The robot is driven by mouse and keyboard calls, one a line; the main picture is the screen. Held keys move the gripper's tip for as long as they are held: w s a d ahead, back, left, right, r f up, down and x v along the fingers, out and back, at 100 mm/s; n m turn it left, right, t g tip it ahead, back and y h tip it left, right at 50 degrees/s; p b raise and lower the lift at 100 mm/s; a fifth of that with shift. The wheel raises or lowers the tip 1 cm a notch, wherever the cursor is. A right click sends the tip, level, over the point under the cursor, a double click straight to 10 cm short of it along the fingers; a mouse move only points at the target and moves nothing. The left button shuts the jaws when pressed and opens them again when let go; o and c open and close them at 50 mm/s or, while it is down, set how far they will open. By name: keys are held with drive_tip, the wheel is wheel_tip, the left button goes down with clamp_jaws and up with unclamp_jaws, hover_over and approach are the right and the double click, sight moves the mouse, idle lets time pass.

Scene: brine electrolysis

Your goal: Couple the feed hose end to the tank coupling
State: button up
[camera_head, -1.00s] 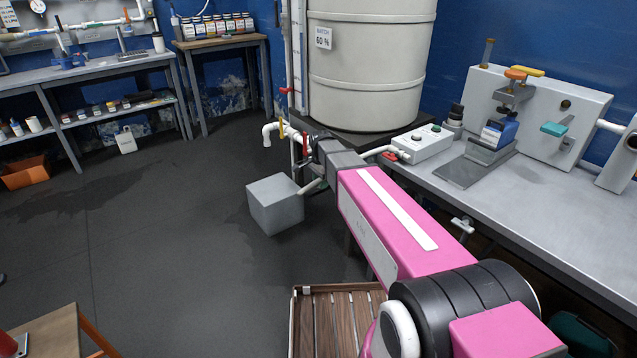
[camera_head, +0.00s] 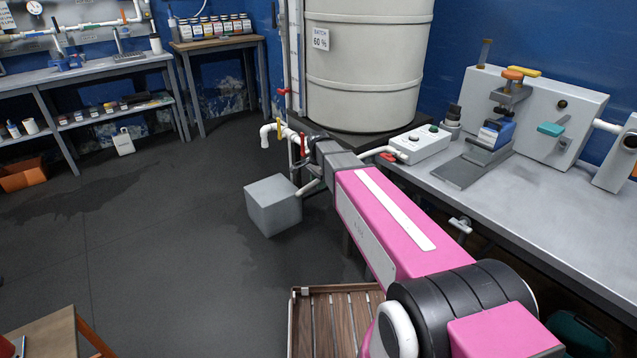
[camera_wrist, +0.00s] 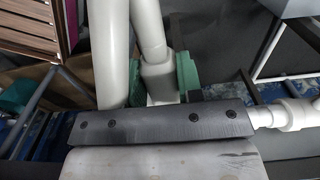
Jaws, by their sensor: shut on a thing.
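My gripper (camera_wrist: 160,85) is shut on a white hose end (camera_wrist: 155,45), which shows between green pads in the wrist view. A thicker white tube (camera_wrist: 110,45) runs beside it on the left. In the head view my gripper is mostly hidden behind my pink arm and grey wrist, near the white pipework at the foot of the tank (camera_head: 365,65). A white pipe fitting (camera_wrist: 287,114) lies to the right in the wrist view, apart from the held piece. I cannot tell which fitting is the tank coupling, or whether the hose end touches it.
A grey box (camera_head: 272,207) hangs or stands below the pipework. A grey bench (camera_head: 560,220) with a white control box (camera_head: 420,143) and a test rig runs along the right. A slatted wooden tray (camera_head: 335,320) is near the bottom. The dark floor at left is mostly clear.

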drive_tip(key=shift+w+d, duration=0.7)
drive_tip(key=shift+d, duration=0.3)
drive_tip(key=shift+w+d, duration=0.65)
drive_tip(key=shift+d, duration=0.35)
idle(3.1)
drive_tip(key=o, duration=1)
wheel_tip(320, 180, up, 10)
drive_tip(key=r, duration=0.1)
drive_tip(key=s+d+f+n, duration=0.3)
drive_tip(key=s+f, duration=0.2)
drive_tip(key=s, duration=0.3)
drive_tip(key=s+d+f+n, duration=0.3)
drive_tip(key=s+f+n, duration=0.1)
drive_tip(key=s, duration=0.3)
drive_tip(key=s+d+f+n, duration=0.4)
drive_tip(key=s+f, duration=0.2)
drive_tip(key=s, duration=0.2)
drive_tip(key=shift+s, duration=0.3)
